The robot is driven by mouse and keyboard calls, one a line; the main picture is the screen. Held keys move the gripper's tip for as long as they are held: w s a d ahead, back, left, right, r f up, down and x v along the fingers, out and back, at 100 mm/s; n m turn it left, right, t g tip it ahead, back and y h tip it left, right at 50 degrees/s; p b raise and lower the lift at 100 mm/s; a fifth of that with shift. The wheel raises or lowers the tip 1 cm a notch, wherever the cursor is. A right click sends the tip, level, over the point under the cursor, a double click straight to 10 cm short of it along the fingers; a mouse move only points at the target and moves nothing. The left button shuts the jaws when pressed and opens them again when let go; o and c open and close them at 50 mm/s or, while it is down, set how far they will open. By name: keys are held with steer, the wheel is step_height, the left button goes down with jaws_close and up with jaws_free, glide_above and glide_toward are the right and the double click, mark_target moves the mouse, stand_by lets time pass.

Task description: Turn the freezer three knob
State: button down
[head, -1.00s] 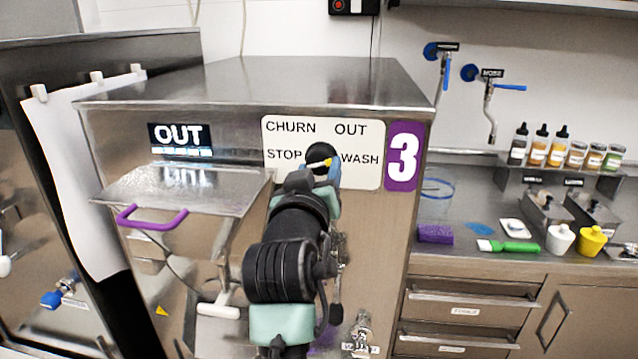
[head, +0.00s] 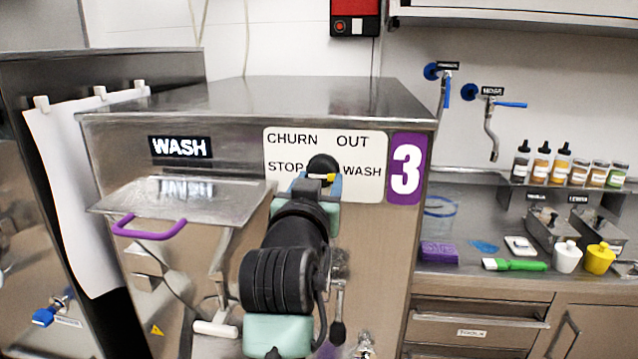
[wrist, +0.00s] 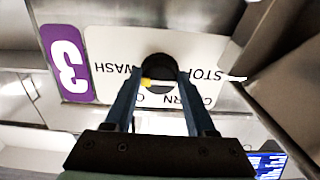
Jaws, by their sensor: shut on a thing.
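The freezer three knob (head: 322,166) is black with a yellow pointer mark. It sits in the middle of a white label plate (head: 281,150) reading CHURN, OUT, STOP and WASH, beside a purple "3" sign (head: 405,168). In the head view the yellow mark points right, toward WASH. The small display (head: 181,147) on the left reads WASH. My gripper (head: 322,184) has its blue fingers closed on the knob. The wrist view shows the knob (wrist: 159,72), upside down, between the two fingers (wrist: 158,100). My arm hides part of the freezer front below.
A hatch with a purple handle (head: 148,228) sticks out left of my arm. A second freezer (head: 20,200) with a hanging white sheet (head: 80,180) stands at far left. A counter on the right holds bottles, a purple sponge (head: 439,252) and a green brush (head: 514,265).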

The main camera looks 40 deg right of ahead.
steer(key=shift+c, duration=1.2)
jaws_free()
steer(key=b+v, duration=0.2)
steer(key=v, duration=1.1)
steer(key=w+a+r+n+t+y+p, duration=0.1)
steer(key=a+r+n+t+y+p, duration=0.25)
steer(key=a+r+t, duration=0.7)
steer(key=s+a+r+n+t+y, duration=0.2)
steer(key=s+a+r+n+y, duration=0.1)
steer(key=a+r+y, duration=0.2)
steer(key=s+a+r+n+t+y+p, duration=0.1)
steer(key=s+a+r+n+t+y, duration=0.2)
steer(key=a+r, duration=0.6)
steer(key=shift+s+a+y, duration=0.15)
steer(key=shift+a+y, duration=0.1)
steer(key=shift+y, duration=0.9)
